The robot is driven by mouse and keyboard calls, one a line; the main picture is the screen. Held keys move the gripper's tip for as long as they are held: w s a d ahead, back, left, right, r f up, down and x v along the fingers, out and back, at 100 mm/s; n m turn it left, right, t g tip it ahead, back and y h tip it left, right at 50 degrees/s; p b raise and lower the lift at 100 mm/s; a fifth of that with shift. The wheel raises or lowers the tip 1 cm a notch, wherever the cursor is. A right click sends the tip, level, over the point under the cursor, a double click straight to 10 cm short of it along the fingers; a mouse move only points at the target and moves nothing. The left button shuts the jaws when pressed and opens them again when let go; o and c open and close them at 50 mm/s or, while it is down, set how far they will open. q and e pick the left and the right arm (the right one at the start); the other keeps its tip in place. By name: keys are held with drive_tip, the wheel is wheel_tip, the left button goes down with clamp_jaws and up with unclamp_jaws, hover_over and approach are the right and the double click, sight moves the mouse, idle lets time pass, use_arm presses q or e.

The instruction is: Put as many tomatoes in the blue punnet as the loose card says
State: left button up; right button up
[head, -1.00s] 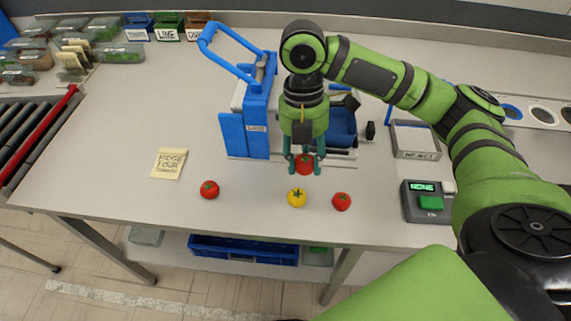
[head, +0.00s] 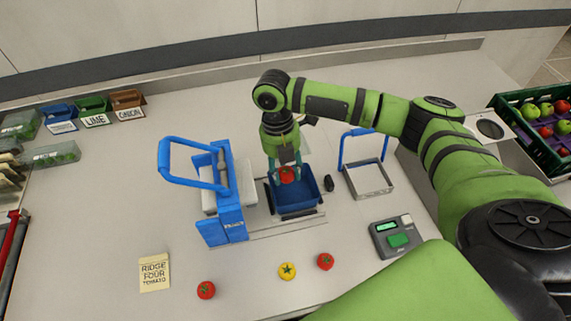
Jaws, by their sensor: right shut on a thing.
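My right gripper (head: 286,171) is shut on a red tomato (head: 287,175) and holds it over the blue punnet (head: 309,190), which sits in the machine; the gripper hides part of the punnet's inside, and I see no other tomato in it. A red tomato (head: 206,290), a yellow one (head: 287,271) and another red one (head: 325,261) lie on the bench in front. The loose card (head: 154,272) lies at the front left and seems to read "RIDGE FOUR TOMATO". My left gripper is not in view.
The machine (head: 230,215) has a raised blue handle (head: 168,160). Right of it are an open tray (head: 370,193) and a control box (head: 397,237) with a green button. A fruit crate (head: 497,103) stands far right. Labelled bins (head: 96,118) line the back left.

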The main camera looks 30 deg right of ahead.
drive_tip(key=shift+s+f, duration=0.1)
drive_tip(key=shift+f, duration=0.5)
wheel_tip(320, 180, down, 5)
drive_tip(key=b, duration=0.4)
drive_tip(key=shift+b, duration=0.35)
wheel_tip(320, 180, down, 2)
drive_tip(key=shift+b, duration=0.35)
drive_tip(key=shift+f, duration=0.15)
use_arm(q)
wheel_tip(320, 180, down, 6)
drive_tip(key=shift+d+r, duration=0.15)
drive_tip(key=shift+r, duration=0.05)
